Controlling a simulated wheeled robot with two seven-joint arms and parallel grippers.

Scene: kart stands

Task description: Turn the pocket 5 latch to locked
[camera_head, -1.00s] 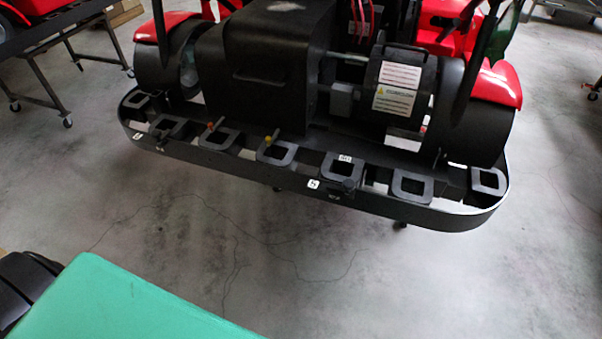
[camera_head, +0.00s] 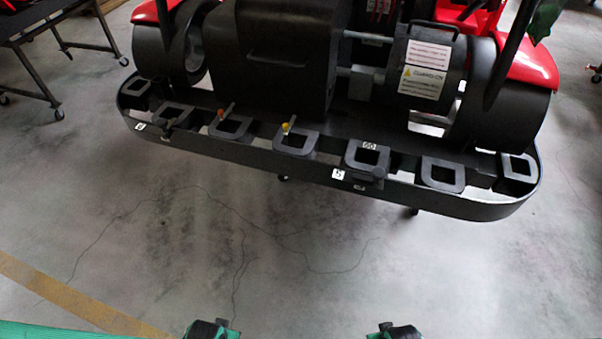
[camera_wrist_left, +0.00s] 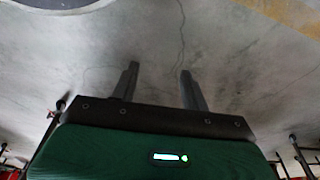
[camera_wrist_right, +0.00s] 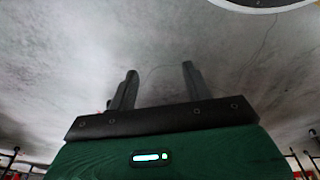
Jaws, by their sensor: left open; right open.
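The black curved bumper rail (camera_head: 250,158) at the rear of the red kart holds a row of square pockets. A white tag reading 5 (camera_head: 338,174) is on the rail's front face. Beside it, the pocket 5 frame (camera_head: 352,163) has a dark latch knob (camera_head: 379,172) at its front right edge. The latch's position is too small to tell. My left gripper (camera_wrist_left: 159,70) is open and empty over bare floor in its wrist view. My right gripper (camera_wrist_right: 159,70) is open and empty too. In the head view, only green and black parts of my arms show at the bottom edge, well short of the rail.
A yellow-tipped lever (camera_head: 287,128) and a red-tipped lever (camera_head: 221,114) stand at other pockets. A black motor housing (camera_head: 285,55) and wheels rise behind the rail. Bare concrete floor (camera_head: 290,250) lies in front. A wheeled stand (camera_head: 55,50) is at the upper left.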

